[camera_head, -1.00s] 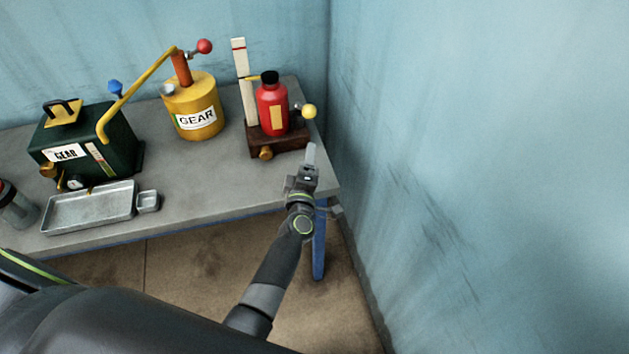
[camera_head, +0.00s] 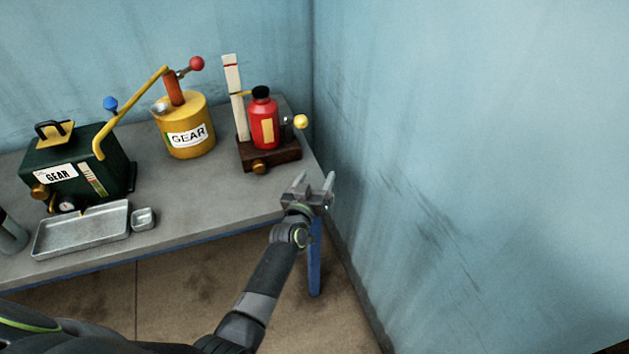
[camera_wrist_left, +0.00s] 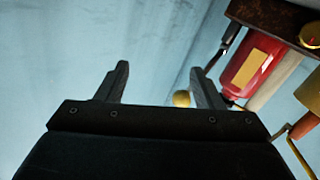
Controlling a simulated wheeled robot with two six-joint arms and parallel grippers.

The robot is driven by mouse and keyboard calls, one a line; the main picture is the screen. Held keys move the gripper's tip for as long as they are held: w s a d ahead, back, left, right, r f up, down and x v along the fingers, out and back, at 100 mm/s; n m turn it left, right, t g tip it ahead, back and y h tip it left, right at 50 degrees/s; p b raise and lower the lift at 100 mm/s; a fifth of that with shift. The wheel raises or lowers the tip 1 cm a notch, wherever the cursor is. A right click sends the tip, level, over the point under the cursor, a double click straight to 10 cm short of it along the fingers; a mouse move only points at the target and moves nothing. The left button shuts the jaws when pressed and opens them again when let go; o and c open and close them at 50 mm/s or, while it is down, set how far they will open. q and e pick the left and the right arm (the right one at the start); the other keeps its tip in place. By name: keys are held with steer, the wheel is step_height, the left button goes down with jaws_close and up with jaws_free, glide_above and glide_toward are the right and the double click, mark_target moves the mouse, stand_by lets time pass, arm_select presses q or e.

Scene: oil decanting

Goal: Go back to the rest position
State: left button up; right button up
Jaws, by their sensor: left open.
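My left gripper (camera_head: 314,182) is open and empty, near the right front corner of the table. Its two fingers point away from me and stand apart. They also show in the left wrist view (camera_wrist_left: 158,88), with nothing held between them. A red bottle (camera_head: 264,128) with a black cap stands on a dark brown wooden stand (camera_head: 285,152), behind and to the left of the gripper. The bottle also shows in the left wrist view (camera_wrist_left: 238,78), right of the fingers. My right gripper is out of view.
The grey table (camera_head: 215,195) holds a yellow GEAR can (camera_head: 182,112), a green GEAR box (camera_head: 105,150), a metal tray (camera_head: 80,247) and a small metal dish (camera_head: 143,224). A yellow knob (camera_head: 300,122) sticks out right of the stand. The blue wall (camera_head: 460,150) is close on the right.

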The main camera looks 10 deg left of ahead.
arm_select(q)
steer(key=shift+f, duration=0.1)
steer(key=s+a+f+g+b, duration=0.1)
steer(key=s+a+f+g, duration=0.2)
steer(key=s+f, duration=0.65)
steer(key=s+a+f+m+g+y+b, duration=0.1)
steer(key=s+a+f+g, duration=0.2)
steer(key=s+f, duration=0.7)
steer(key=s+a+f+g+b, duration=0.1)
steer(key=s+a+f+g, duration=0.3)
steer(key=f, duration=1)
steer(key=s+a+f+g, duration=0.2)
steer(key=s+f, duration=0.2)
steer(key=s, duration=0.7)
steer(key=s+a+f+g, duration=0.2)
steer(key=s+f, duration=0.2)
steer(key=s, duration=0.7)
steer(key=s+a+f+g+y+b, duration=0.1)
steer(key=s+f, duration=0.4)
steer(key=s, duration=0.6)
steer(key=shift+s+a+g, duration=0.3)
steer(key=shift+a+g, duration=0.1)
steer(key=shift+g, duration=0.3)
